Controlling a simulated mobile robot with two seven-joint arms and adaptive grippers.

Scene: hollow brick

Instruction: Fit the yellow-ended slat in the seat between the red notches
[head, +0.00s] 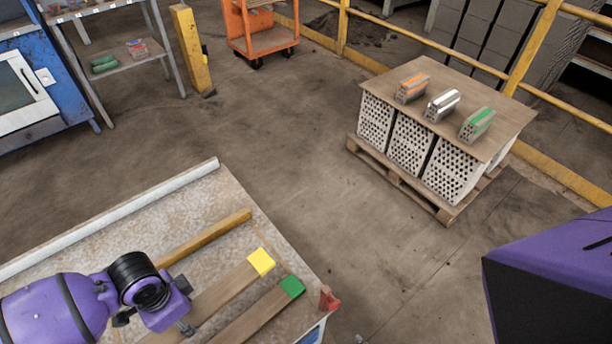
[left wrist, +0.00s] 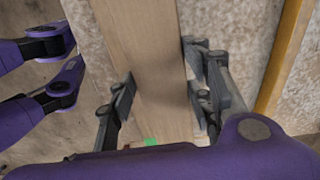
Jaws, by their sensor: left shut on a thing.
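The yellow-ended slat is a pale wooden board (head: 227,288) with a yellow end (head: 261,261), lying slanted over the bench in the head view. My left gripper (head: 168,322) is around it, away from the yellow end. A small green patch (left wrist: 151,142) shows low in that view; the yellow end is hidden there. A red notch piece (head: 329,299) stands at the bench's right corner. No second notch is visible, and the seat is not clear.
A green-ended slat (head: 262,313) lies beside the yellow-ended one, on its right. An ochre bar (head: 205,238) lies on the bench (head: 190,208) to the left. A pallet stack (head: 425,150) with several hollow bricks stands across clear floor.

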